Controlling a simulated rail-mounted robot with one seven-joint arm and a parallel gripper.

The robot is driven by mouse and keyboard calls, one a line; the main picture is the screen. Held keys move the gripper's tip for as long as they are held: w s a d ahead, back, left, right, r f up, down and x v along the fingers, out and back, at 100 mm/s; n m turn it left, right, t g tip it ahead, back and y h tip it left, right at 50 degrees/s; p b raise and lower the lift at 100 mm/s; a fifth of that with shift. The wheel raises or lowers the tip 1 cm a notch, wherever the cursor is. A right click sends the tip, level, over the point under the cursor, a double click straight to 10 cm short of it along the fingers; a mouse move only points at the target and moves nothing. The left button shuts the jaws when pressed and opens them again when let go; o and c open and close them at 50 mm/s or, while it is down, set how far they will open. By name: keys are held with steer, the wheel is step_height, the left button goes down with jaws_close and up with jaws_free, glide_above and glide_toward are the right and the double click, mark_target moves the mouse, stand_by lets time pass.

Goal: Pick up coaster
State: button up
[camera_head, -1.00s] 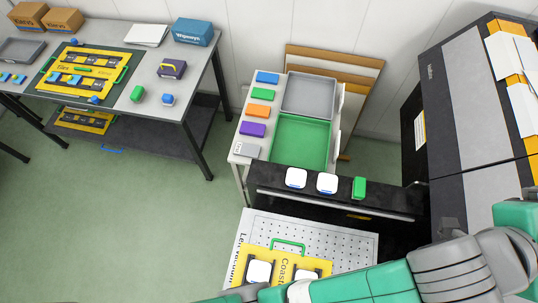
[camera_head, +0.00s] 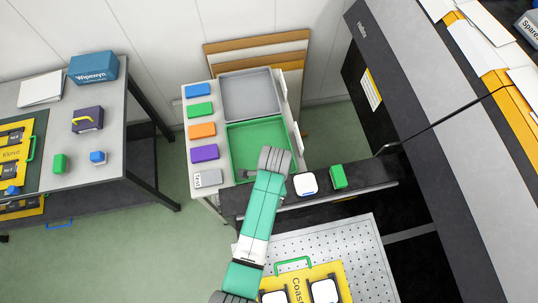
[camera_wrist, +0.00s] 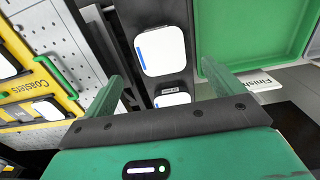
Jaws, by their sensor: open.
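A white coaster (camera_head: 306,184) lies on the dark ledge in the head view. My arm covers the part of the ledge to its left. The wrist view shows two white pieces on the dark ledge: a nearly whole one with a blue stripe (camera_wrist: 160,50), and one lower down (camera_wrist: 172,98) partly hidden by my gripper body. My gripper (camera_wrist: 170,90) is open and empty, its two pale green fingers spread wide over the ledge. More white coasters (camera_head: 324,291) sit in the yellow "Coasters" holder (camera_head: 345,282), also in the wrist view (camera_wrist: 62,98).
A green block (camera_head: 338,176) stands on the ledge right of the coaster. Behind the ledge are a green tray (camera_head: 234,150) and a grey tray (camera_head: 250,95), with coloured labels beside them. A perforated plate (camera_head: 362,245) lies in front. A large grey machine (camera_head: 440,110) stands at right.

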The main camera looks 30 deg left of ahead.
step_height(320, 180, down, 6)
steer(key=shift+a+r, duration=0.1)
steer(key=shift+a, duration=0.05)
steer(key=c, duration=1.2)
steer(key=shift+o, duration=0.2)
steer(key=shift+r, duration=0.5)
steer(key=r, duration=0.2)
steer(key=shift+s+r, duration=0.4)
steer(key=s+d, duration=0.2)
steer(key=s, duration=0.5)
steer(key=s+d+r, duration=0.1)
steer(key=s+d, duration=0.2)
steer(key=s, duration=0.4)
steer(key=shift+d+r, duration=0.15)
steer(key=shift+d, duration=0.2)
